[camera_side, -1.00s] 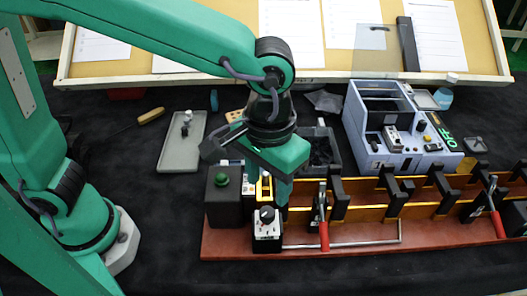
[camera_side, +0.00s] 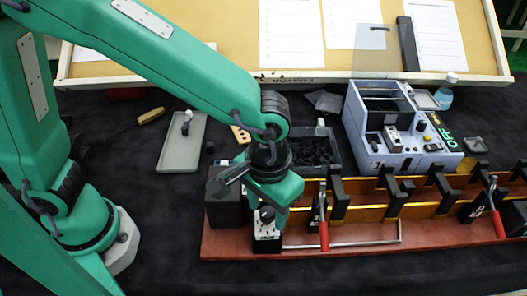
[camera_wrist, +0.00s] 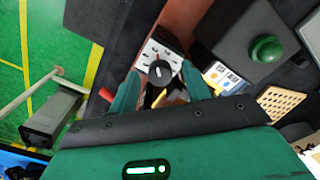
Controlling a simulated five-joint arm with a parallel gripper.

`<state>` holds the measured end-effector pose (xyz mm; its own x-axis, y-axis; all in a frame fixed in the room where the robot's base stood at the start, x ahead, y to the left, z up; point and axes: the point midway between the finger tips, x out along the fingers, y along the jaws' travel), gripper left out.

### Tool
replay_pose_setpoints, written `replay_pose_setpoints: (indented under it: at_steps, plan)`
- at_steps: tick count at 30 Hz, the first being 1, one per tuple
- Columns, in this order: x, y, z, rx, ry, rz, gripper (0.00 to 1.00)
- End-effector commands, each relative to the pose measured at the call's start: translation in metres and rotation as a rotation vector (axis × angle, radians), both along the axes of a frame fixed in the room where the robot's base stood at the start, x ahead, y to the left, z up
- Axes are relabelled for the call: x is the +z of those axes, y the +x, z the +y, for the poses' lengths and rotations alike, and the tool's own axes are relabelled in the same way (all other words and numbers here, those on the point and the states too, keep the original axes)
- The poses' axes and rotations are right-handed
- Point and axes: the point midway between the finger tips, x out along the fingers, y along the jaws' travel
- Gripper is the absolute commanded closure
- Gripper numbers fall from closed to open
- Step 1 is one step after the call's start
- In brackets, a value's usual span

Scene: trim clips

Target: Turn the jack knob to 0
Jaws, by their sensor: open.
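The jack knob is a round black knob (camera_wrist: 159,72) on a small box with a white dial face (camera_wrist: 151,53). In the side view the box (camera_side: 266,232) stands at the front left of the red-brown base, with the knob (camera_side: 267,214) partly behind my gripper. My gripper (camera_wrist: 160,84) is open, its two green fingers on either side of the knob in the wrist view. I cannot tell whether they touch it. In the side view my gripper (camera_side: 272,205) is right above the box. The dial numbers are too small to read.
A black box with a green button (camera_wrist: 266,49) stands beside the knob box. A fixture with black clamps and red-handled levers (camera_side: 324,236) is to the right. A blue-grey machine (camera_side: 400,150) and a dark bin (camera_side: 320,150) stand behind. A grey tray (camera_side: 182,150) lies back left.

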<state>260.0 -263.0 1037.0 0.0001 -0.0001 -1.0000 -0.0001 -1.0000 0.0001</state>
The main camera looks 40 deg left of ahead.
Motion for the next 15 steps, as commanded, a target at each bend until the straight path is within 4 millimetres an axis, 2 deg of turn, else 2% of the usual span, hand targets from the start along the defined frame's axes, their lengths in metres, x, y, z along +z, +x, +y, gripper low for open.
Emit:
replay_pose_setpoints:
  at_steps: [2, 9, 15]
  plan:
    - [0.0000, 0.0000, 0.0000, 0.000, 0.000, 0.000, 0.52]
    - [0.0002, 0.0000, 0.0000, 0.000, 0.000, 0.000, 0.96]
    - [0.0003, 0.0000, 0.0000, -0.006, 0.000, 0.000, 0.96]
